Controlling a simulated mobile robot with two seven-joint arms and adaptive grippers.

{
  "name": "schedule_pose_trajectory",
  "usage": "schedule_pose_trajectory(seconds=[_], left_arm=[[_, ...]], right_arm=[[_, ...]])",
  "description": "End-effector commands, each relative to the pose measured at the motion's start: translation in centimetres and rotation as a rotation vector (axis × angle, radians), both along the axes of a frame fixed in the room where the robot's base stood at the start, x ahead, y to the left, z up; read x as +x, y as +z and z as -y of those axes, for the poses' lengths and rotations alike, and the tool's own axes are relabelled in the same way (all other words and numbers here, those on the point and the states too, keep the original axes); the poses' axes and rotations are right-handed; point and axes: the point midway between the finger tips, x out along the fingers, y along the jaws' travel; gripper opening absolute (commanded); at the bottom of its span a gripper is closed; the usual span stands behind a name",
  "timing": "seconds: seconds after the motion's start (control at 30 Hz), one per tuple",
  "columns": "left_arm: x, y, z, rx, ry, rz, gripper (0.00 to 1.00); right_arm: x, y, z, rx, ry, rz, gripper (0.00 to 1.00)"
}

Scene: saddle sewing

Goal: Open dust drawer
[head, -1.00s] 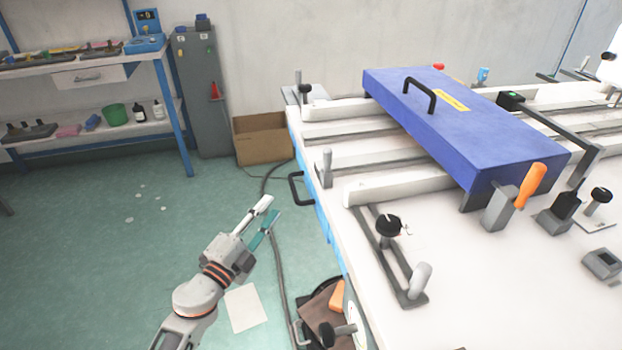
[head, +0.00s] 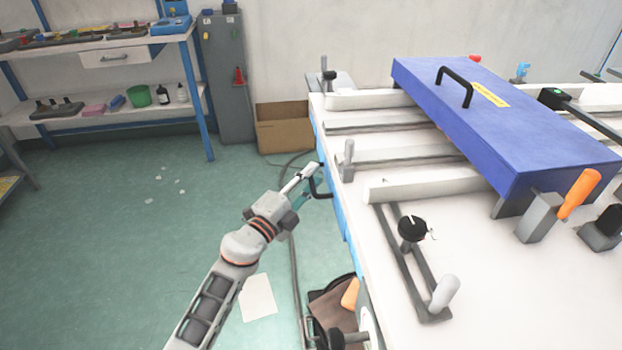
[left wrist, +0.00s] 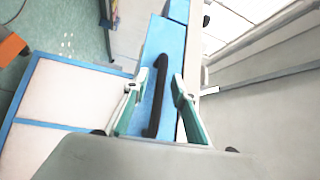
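The dust drawer's blue front (left wrist: 165,45) shows in the left wrist view with a black bar handle (left wrist: 159,100). In the head view the handle (head: 323,188) stands out from the left side of the white table, on a narrow strip of blue (head: 340,215). My left gripper (head: 309,181) is at the handle. In the left wrist view its two teal-padded fingers (left wrist: 157,84) are apart, one on each side of the handle, with gaps visible. The drawer looks closed, though its edges are partly hidden. My right gripper is not in view.
The white worktable (head: 480,275) carries a blue press cover (head: 500,110) and clamps. A cardboard box (head: 284,128) stands on the floor behind the gripper. A bin with brown material (head: 330,310) is below the table's front left. Floor left of the table is mostly clear.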

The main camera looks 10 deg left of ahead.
Motion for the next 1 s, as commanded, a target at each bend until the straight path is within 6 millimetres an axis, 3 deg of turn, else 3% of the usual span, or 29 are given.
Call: schedule_pose_trajectory(seconds=[0.17, 0.27, 0.63, 0.87, 1.0], left_arm=[[0.0, 0.0, 0.0, 0.000, 0.000, 0.000, 0.24], [0.0, 0.0, 0.0, 0.000, 0.000, 0.000, 0.00], [-0.3, 0.0, -0.8, 0.001, 0.001, 0.000, 0.00], [-1.8, 0.1, -4.1, 0.004, 0.001, 0.000, 0.00], [-3.1, 0.1, -7.4, 0.004, 0.001, -0.001, 0.00]], right_arm=[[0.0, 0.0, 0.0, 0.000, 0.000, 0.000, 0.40], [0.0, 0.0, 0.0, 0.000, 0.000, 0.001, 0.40], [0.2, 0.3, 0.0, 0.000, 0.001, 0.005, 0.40], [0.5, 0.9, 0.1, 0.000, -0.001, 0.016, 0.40], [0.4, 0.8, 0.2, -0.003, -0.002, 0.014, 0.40]])
